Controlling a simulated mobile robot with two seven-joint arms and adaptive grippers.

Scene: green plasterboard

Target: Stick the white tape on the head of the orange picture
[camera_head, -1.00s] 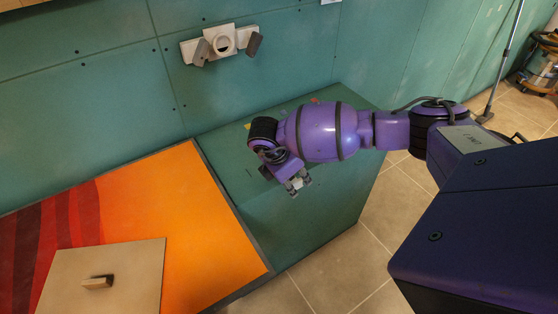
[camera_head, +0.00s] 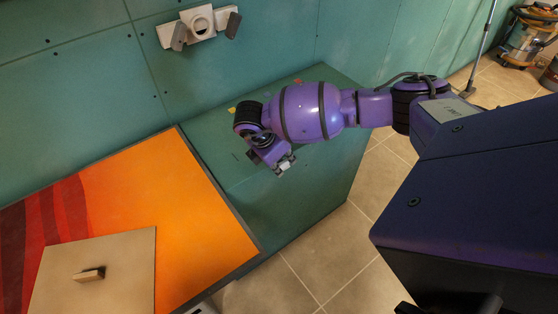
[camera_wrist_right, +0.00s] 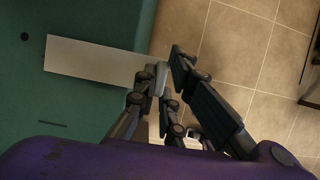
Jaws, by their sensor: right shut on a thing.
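The orange picture (camera_head: 175,205) with red and dark bands at its left end lies at the left of the head view. My right gripper (camera_head: 285,165) is to its right, over the green box top. In the right wrist view my right gripper (camera_wrist_right: 165,82) is shut, and a flat whitish strip (camera_wrist_right: 90,60), apparently the white tape, reaches left from its fingertips. Most of the strip is clear of the fingers. In the head view only a small pale bit shows at the fingertips. My left gripper is not in view.
A beige square plate with a small block handle (camera_head: 90,274) covers the picture's lower part. The green box (camera_head: 300,210) stands beside the picture. A white wall fixture with grey side pieces (camera_head: 199,24) is on the green wall.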

